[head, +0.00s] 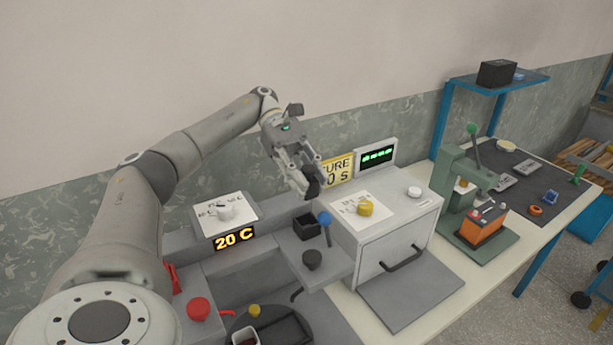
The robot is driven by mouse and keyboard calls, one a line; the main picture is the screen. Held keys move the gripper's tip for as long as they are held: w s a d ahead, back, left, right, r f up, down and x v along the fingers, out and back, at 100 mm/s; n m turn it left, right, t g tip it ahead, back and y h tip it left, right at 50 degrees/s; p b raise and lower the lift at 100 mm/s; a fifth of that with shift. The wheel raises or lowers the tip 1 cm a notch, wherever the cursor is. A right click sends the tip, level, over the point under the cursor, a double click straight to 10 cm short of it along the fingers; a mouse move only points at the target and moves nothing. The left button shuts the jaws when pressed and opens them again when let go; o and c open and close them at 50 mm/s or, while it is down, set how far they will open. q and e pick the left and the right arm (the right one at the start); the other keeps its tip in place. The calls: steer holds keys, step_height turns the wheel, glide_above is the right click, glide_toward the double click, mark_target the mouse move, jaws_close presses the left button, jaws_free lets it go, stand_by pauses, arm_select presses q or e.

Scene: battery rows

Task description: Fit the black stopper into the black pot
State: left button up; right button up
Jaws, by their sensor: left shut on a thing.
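My left gripper (310,188) is shut on a small dark thing, which looks like the black stopper (314,187); the fingers hide most of it. It is held in the air above the grey ledge, at the left side of the grey oven box. My right gripper is not in view.
The grey oven (385,235) with a yellow knob is close at right. A green press (470,195) holds an orange battery (482,224). A red button (199,308) is at lower left.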

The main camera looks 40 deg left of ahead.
arm_select(q)
steer(key=shift+w+a+p, duration=0.1)
steer(key=shift+a+p, duration=0.3)
steer(key=shift+p, duration=0.1)
step_height(320, 180, down, 5)
steer(key=b, duration=0.4)
steer(key=shift+f+b, duration=0.1)
steer(key=shift+b, duration=0.2)
steer(key=shift+f+b, duration=0.3)
steer(key=shift+f, duration=0.1)
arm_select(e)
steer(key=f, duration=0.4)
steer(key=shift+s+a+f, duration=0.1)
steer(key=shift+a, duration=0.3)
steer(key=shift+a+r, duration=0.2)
arm_select(q)
steer(key=shift+f+b, duration=0.65)
steer(key=shift+f, duration=0.3)
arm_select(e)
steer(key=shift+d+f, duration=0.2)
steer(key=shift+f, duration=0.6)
arm_select(q)
steer(key=shift+r, duration=0.15)
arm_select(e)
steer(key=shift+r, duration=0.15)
